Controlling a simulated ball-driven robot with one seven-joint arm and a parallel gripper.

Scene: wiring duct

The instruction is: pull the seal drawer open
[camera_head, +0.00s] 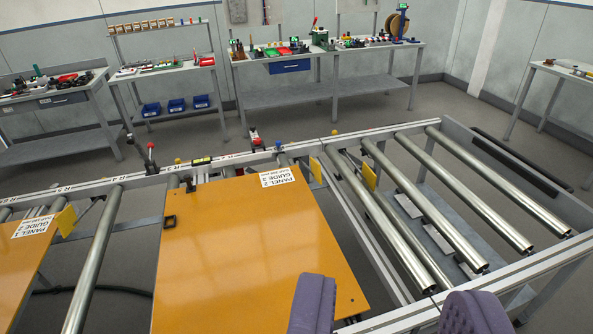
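Two drawers show under benches along the back wall, and I cannot tell which is the seal drawer. A blue drawer (290,66) hangs under the top of the middle bench and looks shut. A grey drawer (62,100) with a dark handle sits under the top of the left bench and also looks shut. My gripper (393,292) shows as two purple fingers at the bottom edge, wide apart with nothing between them. It is far from both drawers, on the near side of the roller frame.
A roller conveyor frame (489,188) with orange panels (240,255) lies between me and the benches. Blue bins (176,106) stand on a low shelf. Grey floor is free between the frame and the benches. Another table (565,72) stands at the right.

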